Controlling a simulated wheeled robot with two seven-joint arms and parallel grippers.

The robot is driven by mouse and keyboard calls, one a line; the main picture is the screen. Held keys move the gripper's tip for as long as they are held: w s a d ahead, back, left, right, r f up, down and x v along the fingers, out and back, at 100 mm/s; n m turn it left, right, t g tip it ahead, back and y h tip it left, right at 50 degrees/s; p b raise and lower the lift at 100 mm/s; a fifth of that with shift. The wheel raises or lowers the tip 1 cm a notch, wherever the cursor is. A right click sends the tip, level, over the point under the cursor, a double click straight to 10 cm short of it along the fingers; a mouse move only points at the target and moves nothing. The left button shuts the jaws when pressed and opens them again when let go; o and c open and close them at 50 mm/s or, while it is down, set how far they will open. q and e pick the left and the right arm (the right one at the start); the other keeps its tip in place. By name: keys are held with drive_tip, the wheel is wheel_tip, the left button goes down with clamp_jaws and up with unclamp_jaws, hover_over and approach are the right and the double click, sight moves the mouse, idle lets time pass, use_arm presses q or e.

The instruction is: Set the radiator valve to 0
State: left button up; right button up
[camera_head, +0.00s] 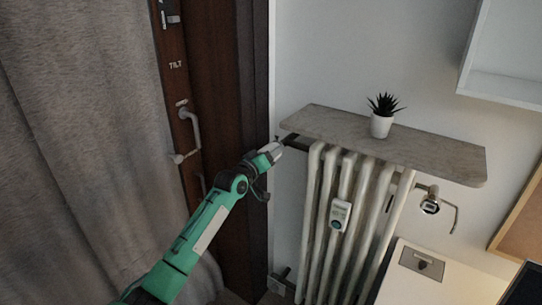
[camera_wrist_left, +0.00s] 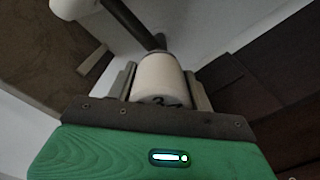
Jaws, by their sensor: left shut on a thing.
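The radiator valve is a white rounded knob (camera_wrist_left: 160,80) on a dark pipe in the left wrist view. A dark mark like a digit shows on its near edge, but I cannot read it surely. My left gripper (camera_wrist_left: 160,92) is shut on the knob, with one finger on each side. In the head view my left gripper (camera_head: 274,150) is at the upper left end of the white radiator (camera_head: 313,190), just under the shelf's left end. The knob is hard to make out there. My right gripper is not in view.
A marble-look shelf (camera_head: 440,155) sits over the radiator and carries a small potted plant (camera_head: 381,125). A brown door frame with a handle (camera_head: 190,130) and a grey curtain (camera_head: 90,120) stand at left. A small white meter (camera_head: 340,215) is on the radiator.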

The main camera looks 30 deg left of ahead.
use_arm(q)
drive_tip(key=shift+f+m, duration=0.15)
drive_tip(key=shift+m, duration=0.45)
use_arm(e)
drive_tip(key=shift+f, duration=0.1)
use_arm(q)
drive_tip(key=o, duration=1)
drive_tip(key=shift+c, duration=0.2)
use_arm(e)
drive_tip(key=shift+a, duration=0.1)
use_arm(q)
drive_tip(key=shift+s, duration=0.55)
drive_tip(key=s+a+b, duration=0.1)
drive_tip(key=s+a, duration=0.1)
drive_tip(key=s, duration=1)
drive_tip(key=shift+s+b, duration=0.3)
drive_tip(key=shift+s, duration=0.05)
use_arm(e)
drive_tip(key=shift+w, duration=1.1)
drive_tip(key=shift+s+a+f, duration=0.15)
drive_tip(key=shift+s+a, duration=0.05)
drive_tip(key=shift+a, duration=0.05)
